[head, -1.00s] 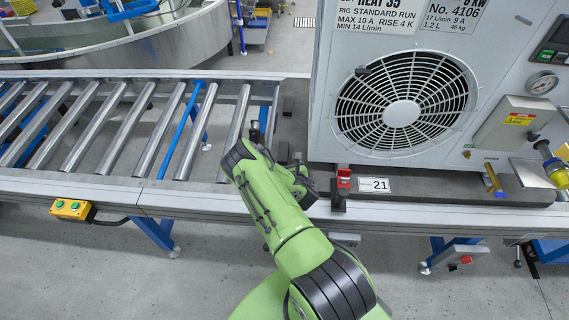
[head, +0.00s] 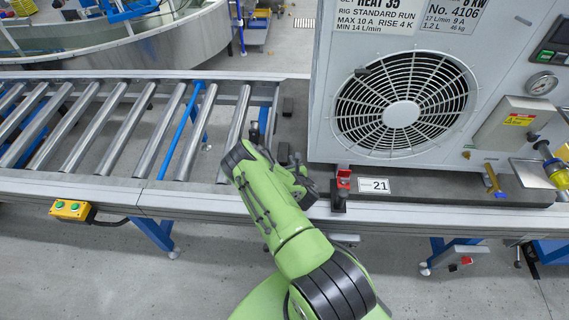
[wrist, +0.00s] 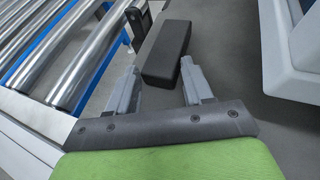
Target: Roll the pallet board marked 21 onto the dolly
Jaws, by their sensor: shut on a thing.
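The pallet board (head: 425,190) is a dark grey slab with a white label 21 (head: 374,185) on its front edge. It carries a large grey pump unit (head: 322,120). The board's bare left end lies beside the rollers. My gripper (head: 300,170) is low at this end, left of the label. In the wrist view its two fingers (wrist: 160,82) stand apart, on either side of the near end of a black block (wrist: 166,50) on the board, and are shut on it. Finger contact is hard to see. I cannot make out a dolly for certain.
A red-topped latch (head: 342,182) stands on the front rail, close right of my gripper. A yellow button box (head: 71,209) hangs on the rail at left.

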